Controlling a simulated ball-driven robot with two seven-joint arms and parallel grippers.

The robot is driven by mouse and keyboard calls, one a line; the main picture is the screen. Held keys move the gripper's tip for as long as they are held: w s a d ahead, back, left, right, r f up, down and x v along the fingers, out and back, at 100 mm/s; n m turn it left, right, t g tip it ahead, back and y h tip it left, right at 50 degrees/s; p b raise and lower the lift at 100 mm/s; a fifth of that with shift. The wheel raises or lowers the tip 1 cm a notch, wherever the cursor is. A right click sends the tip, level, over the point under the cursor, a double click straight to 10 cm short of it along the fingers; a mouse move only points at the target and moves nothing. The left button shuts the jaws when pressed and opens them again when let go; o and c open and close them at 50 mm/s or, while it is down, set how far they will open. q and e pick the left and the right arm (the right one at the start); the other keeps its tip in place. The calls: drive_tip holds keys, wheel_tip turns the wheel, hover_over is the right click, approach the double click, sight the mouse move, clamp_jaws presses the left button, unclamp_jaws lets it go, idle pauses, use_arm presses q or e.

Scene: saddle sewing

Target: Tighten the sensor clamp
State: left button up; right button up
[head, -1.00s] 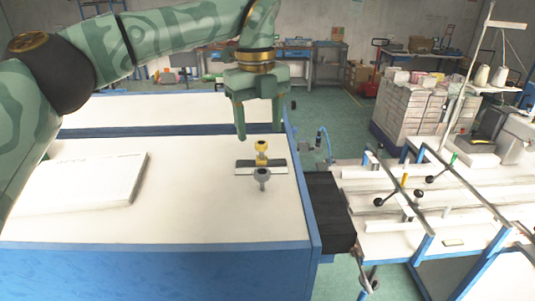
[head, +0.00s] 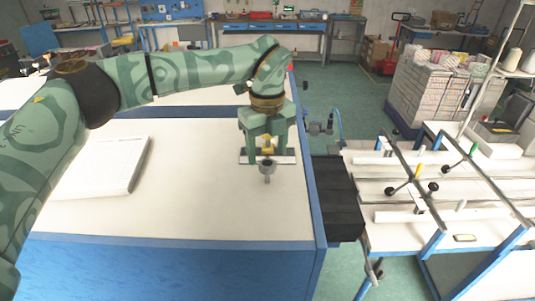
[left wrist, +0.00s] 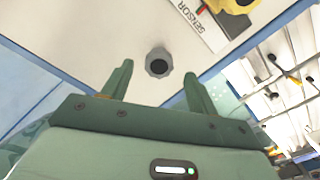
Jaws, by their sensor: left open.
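The sensor clamp lies on the white table top near its right edge. In the head view its flat plate (head: 287,160) is partly behind my gripper, with a yellow knob (head: 267,146) and a grey round-headed post (head: 267,168) in front. My left gripper (head: 266,154) is open, pointing down at the clamp; contact cannot be told. In the left wrist view, the grey round head (left wrist: 158,62) shows between and beyond the open fingertips (left wrist: 157,74). The plate marked SENSOR (left wrist: 198,18) and part of the yellow knob (left wrist: 232,4) are at the top. My right gripper is not in view.
A flat white slab (head: 105,168) lies on the table at left, partly behind my left arm. A black block (head: 337,195) adjoins the table's right edge. A frame with rods and black knobs (head: 433,187) stands farther right. The table front (head: 190,210) is clear.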

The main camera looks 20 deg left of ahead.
sight(267, 173)
use_arm(q)
wheel_tip(267, 173, down, 2)
drive_tip(key=shift+s+f, duration=0.1)
drive_tip(key=shift+f, duration=0.35)
drive_tip(key=c, duration=1)
